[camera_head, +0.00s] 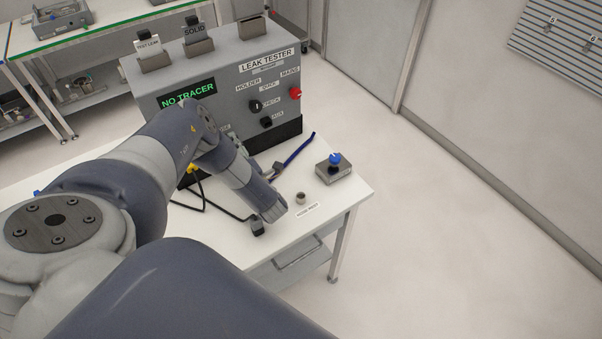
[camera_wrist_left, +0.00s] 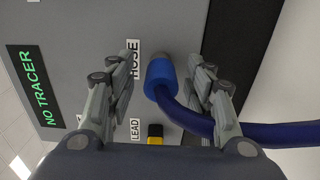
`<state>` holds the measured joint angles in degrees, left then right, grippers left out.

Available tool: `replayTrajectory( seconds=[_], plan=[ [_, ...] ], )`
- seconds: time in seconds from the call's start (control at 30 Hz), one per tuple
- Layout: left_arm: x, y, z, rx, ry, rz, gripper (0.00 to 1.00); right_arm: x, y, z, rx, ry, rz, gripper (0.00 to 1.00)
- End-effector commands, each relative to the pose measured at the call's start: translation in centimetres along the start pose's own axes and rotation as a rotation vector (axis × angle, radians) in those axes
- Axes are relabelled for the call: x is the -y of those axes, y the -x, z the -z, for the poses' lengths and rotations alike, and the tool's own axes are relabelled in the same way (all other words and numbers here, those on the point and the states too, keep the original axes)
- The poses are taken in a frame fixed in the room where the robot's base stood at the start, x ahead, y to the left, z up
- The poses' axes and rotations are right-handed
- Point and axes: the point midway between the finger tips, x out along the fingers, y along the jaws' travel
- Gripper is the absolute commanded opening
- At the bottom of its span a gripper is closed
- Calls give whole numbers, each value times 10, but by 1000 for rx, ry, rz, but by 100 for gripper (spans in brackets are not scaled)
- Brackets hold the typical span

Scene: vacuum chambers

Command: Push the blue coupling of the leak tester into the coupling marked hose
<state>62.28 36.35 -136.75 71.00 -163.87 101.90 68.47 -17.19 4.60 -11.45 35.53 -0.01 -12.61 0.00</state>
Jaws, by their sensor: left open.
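The grey leak tester (camera_head: 225,85) stands on the white table, its display reading NO TRACER. In the left wrist view, the blue coupling (camera_wrist_left: 158,72) is at the panel beside the HOSE label (camera_wrist_left: 133,65), with a dark blue hose (camera_wrist_left: 265,134) running off right. I cannot tell how far it is seated; the panel's hose coupling is hidden behind it. My left gripper (camera_wrist_left: 166,62) is open, with one finger on each side of the blue coupling and visible gaps. In the head view my left arm hides the coupling; part of the hose (camera_head: 300,149) shows. My right gripper is not in view.
A yellow and black plug (camera_wrist_left: 155,134) sits by the LEAD label. On the table (camera_head: 352,190) are a grey box with a blue knob (camera_head: 334,159), a small metal cup (camera_head: 300,198) and a black plug (camera_head: 257,228). Open floor lies right of the table.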

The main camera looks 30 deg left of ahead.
Motion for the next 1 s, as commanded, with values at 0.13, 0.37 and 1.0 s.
replayTrajectory(
  seconds=[0.13,0.37,1.0],
  plan=[
    [0,1,0,1,0,1,48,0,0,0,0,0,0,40],
    [1,12,0,1,0,2,48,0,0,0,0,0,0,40],
    [1,51,0,1,-1,3,48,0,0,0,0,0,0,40]
  ],
)
